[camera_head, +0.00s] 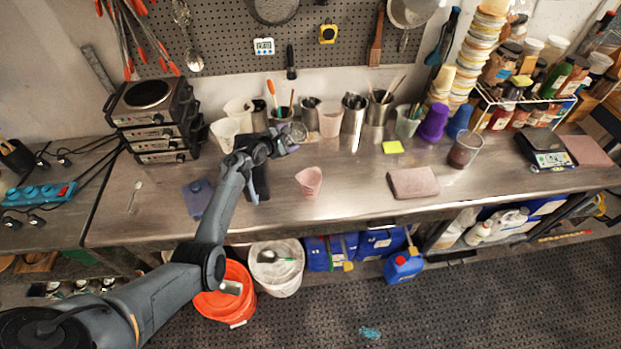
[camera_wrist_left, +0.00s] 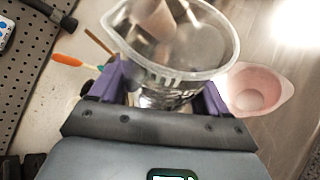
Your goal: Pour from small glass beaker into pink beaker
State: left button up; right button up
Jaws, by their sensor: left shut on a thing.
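My left gripper (camera_head: 287,141) is shut on a small glass beaker (camera_head: 298,131) and holds it above the steel counter. In the left wrist view the clear beaker (camera_wrist_left: 190,62) sits between the purple fingers (camera_wrist_left: 160,95), with its wide mouth and spout showing. I cannot tell what it contains. The pink beaker (camera_head: 309,182) stands on the counter, to the lower right of the gripper in the head view. In the left wrist view the pink beaker (camera_wrist_left: 258,95) is right of the held beaker, apart from it, and looks empty. My right gripper is not in view.
Tool cups and containers (camera_head: 330,119) line the back of the counter. A folded pink cloth (camera_head: 413,182), a yellow note pad (camera_head: 393,147) and a glass with dark contents (camera_head: 465,149) stand to the right. Stacked hot plates (camera_head: 155,115) are at left. Counter around the pink beaker is clear.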

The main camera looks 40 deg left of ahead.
pick_arm(q)
jog(key=shift+b, duration=0.4)
jog(key=shift+f+m+y+b, duration=0.15)
jog(key=shift+m+y+b, duration=0.3)
jog(key=shift+b, duration=0.3)
dwell(0.5)
jog(key=shift+b, duration=0.45)
jog(key=shift+a+f+m+y+b, duration=0.1)
jog(key=shift+m+y+b, duration=0.2)
jog(key=shift+b, duration=0.3)
dwell(0.6)
jog(key=shift+f+b, duration=0.1)
jog(key=shift+b, duration=0.2)
dwell(0.3)
jog(key=shift+m+b, duration=0.35)
jog(key=shift+b, duration=0.15)
jog(key=shift+f+m+y+b, duration=0.2)
jog(key=shift+m+y+b, duration=0.3)
jog(key=shift+b, duration=0.85)
dwell(1.2)
